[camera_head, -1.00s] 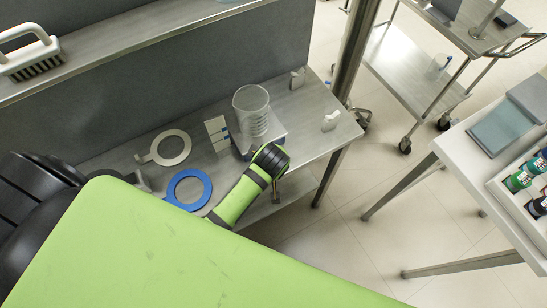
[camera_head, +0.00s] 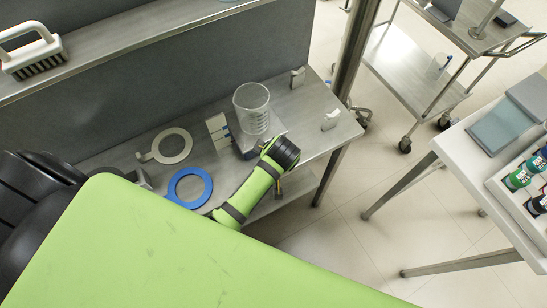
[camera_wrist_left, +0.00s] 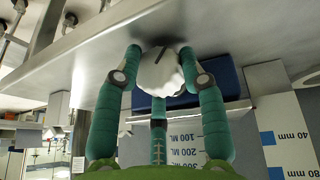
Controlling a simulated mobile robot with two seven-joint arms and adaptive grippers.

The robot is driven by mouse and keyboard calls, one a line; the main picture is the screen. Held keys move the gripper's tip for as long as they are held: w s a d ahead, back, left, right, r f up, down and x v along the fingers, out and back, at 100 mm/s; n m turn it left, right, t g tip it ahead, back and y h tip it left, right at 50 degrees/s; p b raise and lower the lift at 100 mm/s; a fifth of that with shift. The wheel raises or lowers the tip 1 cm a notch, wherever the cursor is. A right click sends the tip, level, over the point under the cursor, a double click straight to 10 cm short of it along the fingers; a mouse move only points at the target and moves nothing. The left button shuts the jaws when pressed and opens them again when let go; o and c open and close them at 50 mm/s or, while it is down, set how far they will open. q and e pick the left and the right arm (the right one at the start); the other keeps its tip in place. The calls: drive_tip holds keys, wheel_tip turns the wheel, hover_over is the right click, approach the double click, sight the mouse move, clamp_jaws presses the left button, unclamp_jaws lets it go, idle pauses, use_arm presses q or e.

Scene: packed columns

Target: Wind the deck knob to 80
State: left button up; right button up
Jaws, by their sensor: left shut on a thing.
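The white knob (camera_wrist_left: 161,76) has a scalloped rim and a dark pointer line, tilted slightly to the right in the left wrist view. My left gripper (camera_wrist_left: 160,66) has its teal fingers closed around the knob. No dial numbers around the knob are readable. In the head view, my left wrist is at the front of a small deck device (camera_head: 241,143) on the bench, with a clear beaker (camera_head: 251,104) on it. The wrist hides the knob and fingers there. My right gripper is in neither current view.
On the bench (camera_head: 312,106) lie a blue ring (camera_head: 205,187), a pale ring (camera_head: 188,147) and a white card (camera_head: 215,127). Small light blocks (camera_head: 330,121) stand to the right. A brush (camera_head: 32,55) is on the shelf. A white table (camera_head: 460,150) stands farther right.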

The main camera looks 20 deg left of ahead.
use_arm(q)
drive_tip(key=shift+s+d+f, duration=0.1)
drive_tip(key=o, duration=0.9)
drive_tip(key=shift+s+d+r, duration=0.1)
drive_tip(key=shift+r, duration=0.4)
drive_tip(key=v, duration=0.6)
drive_tip(key=shift+s+d+r, duration=0.1)
drive_tip(key=shift+s+r, duration=0.05)
drive_tip(key=shift+r, duration=0.05)
